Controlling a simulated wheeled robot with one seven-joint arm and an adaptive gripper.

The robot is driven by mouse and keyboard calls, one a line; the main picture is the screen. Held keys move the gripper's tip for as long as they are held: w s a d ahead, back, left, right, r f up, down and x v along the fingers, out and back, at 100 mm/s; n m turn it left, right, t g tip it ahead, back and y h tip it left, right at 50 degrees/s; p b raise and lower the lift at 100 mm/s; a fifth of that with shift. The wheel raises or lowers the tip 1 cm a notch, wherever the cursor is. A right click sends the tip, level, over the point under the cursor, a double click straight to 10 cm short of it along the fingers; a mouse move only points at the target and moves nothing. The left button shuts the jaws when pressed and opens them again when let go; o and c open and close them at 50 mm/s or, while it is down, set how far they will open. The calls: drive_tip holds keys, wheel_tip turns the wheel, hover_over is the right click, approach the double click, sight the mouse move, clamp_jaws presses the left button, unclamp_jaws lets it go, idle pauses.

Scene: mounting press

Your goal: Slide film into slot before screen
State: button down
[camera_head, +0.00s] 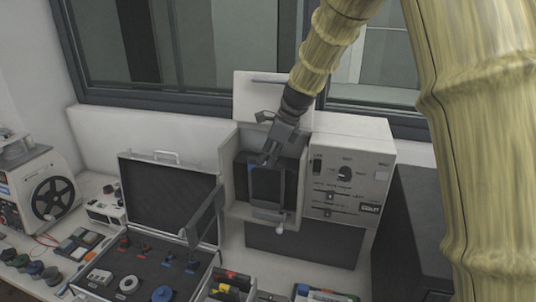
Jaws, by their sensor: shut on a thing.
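My gripper (270,158) points down in front of the open bay of the white machine (347,160). It is shut on the top edge of a dark, thin, framed sheet, which looks like the film (268,186). The film hangs roughly upright in front of the dark recess. A dark screen-like surface (243,180) shows behind and beside it. The slot itself cannot be made out. From this view I cannot tell whether the film's lower edge is in a slot or just in front of it. A small pale knob (279,229) sits below the film.
An open black case (160,195) with several small parts stands to the left, its lid raised. A reel device (40,190) is at far left. A tray of coloured items (232,285) lies in front. A dark cabinet (408,225) stands right, a window behind.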

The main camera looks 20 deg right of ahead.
drive_tip(key=shift+f, duration=0.1)
drive_tip(key=c, duration=1.4)
unclamp_jaws()
drive_tip(key=shift+o, duration=0.2)
drive_tip(key=v, duration=1.2)
drive_tip(key=shift+w+a, duration=0.1)
